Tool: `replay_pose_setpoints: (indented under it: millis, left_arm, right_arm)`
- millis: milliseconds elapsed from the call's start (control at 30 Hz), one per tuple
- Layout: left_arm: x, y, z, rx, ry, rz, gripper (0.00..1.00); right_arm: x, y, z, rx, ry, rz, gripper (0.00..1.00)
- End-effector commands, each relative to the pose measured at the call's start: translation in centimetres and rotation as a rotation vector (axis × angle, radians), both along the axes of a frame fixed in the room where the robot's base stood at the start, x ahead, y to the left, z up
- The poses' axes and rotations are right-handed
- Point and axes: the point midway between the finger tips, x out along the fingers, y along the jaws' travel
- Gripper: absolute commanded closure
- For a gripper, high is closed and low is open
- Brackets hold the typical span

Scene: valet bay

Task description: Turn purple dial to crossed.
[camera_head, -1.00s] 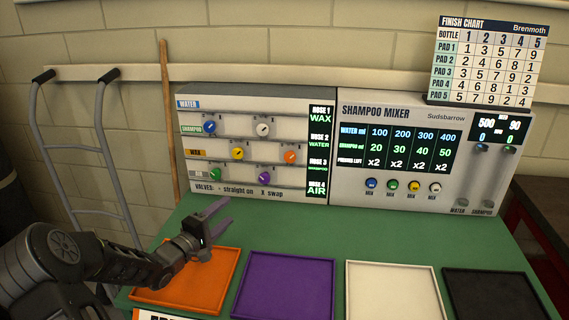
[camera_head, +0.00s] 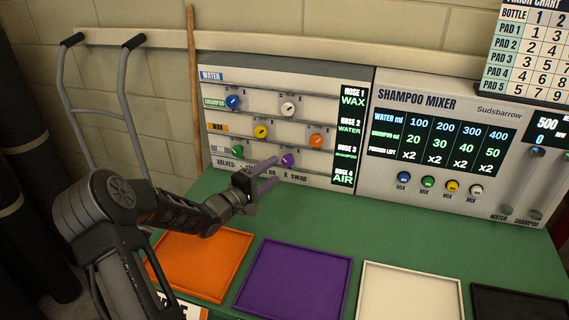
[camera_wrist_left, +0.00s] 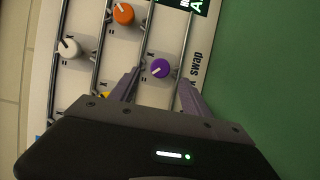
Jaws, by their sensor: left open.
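The purple dial (camera_head: 288,160) is on the lower right of the valve panel (camera_head: 225,110). In the left wrist view the purple dial (camera_wrist_left: 160,68) shows between and beyond the fingertips, with a pale pointer line on its face. Marks beside it are too small to read surely. My left gripper (camera_head: 277,172) is open just in front of the dial, its purple-grey fingers pointing at it. In the wrist view the left gripper (camera_wrist_left: 158,82) has a finger on each side of the dial, and I cannot tell whether they touch it. My right gripper is not in view.
Nearby are an orange dial (camera_head: 316,141), a green dial (camera_head: 238,149) and a white dial (camera_head: 288,109). The shampoo mixer (camera_head: 440,150) stands to the right. Orange (camera_head: 165,284), purple (camera_head: 240,300) and white (camera_head: 362,300) trays lie on the green table in front.

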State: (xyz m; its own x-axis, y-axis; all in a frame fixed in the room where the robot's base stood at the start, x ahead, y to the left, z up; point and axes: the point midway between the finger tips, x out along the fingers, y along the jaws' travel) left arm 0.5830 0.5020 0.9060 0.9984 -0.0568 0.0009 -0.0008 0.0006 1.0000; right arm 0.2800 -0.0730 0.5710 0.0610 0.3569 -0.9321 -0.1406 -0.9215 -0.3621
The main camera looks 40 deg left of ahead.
Motion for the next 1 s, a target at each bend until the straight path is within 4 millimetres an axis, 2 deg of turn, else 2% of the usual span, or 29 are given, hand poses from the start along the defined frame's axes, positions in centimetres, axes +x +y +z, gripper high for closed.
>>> replay_pose_setpoints:
  millis: [200,400,733,1000]
  left_arm:
    - [3.5,-0.3,0.1,0.000,-0.002,-0.002,0.45]
    - [5.7,-0.4,0.0,0.000,0.000,-0.001,0.45]
    - [6.0,-0.3,0.0,0.001,0.001,0.000,0.46]
    - [6.0,-0.3,0.0,0.001,0.001,0.000,0.68]
  right_arm:
    - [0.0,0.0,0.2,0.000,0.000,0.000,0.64]
    - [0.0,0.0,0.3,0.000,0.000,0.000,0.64]
    - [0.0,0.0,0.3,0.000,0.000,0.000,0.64]
    - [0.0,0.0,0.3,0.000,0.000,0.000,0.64]
